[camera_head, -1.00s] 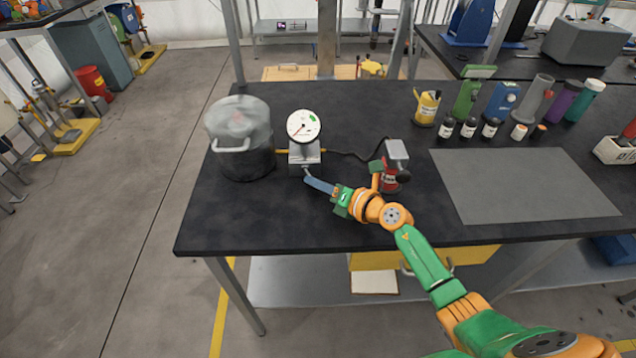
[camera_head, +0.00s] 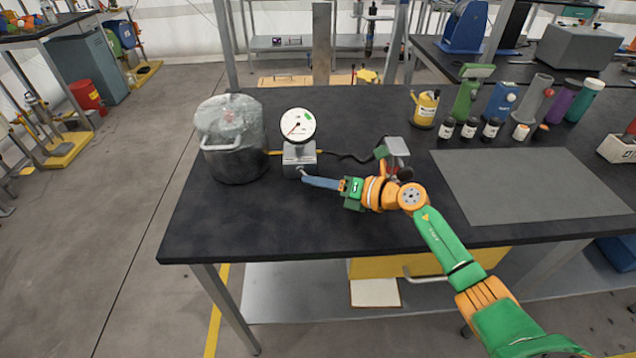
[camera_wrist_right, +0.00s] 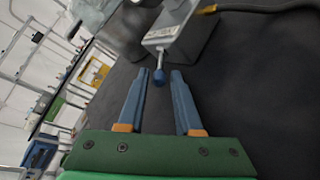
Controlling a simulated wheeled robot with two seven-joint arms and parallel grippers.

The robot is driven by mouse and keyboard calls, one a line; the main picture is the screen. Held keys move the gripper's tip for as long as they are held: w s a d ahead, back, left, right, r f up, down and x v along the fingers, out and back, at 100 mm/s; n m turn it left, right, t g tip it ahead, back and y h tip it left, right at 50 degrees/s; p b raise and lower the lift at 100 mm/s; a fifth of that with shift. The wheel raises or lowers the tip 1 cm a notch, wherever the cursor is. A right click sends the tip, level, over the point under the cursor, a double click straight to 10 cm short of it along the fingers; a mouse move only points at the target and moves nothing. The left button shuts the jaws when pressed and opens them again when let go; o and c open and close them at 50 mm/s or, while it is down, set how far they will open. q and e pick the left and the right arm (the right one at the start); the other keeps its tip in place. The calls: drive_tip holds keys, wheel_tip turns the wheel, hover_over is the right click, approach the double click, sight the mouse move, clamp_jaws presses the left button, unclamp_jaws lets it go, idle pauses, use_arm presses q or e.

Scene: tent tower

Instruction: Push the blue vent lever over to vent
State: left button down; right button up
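The vent lever (camera_wrist_right: 159,76) is a short metal stem with a blue tip, sticking out of a grey valve box (camera_head: 299,160). The box also shows in the right wrist view (camera_wrist_right: 178,30). A white dial gauge (camera_head: 298,125) with a red needle and a green mark stands on the box. My right gripper (camera_head: 306,180) reaches in from the right, at the front of the box. In the right wrist view its two blue fingers (camera_wrist_right: 160,72) are apart, with the lever tip between their ends and a gap on each side. My left gripper is not in view.
A grey pot with a cloudy lid (camera_head: 232,140) stands left of the box. A dark hose (camera_head: 345,156) runs right to a grey-topped device (camera_head: 398,152), partly behind my wrist. Bottles and a yellow can (camera_head: 425,108) stand further back. The table front (camera_head: 250,225) is clear.

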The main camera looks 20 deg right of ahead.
drive_tip(key=b+v, duration=0.1)
drive_tip(key=v, duration=0.6)
drive_tip(key=shift+s+d, duration=0.1)
drive_tip(key=shift+s, duration=0.05)
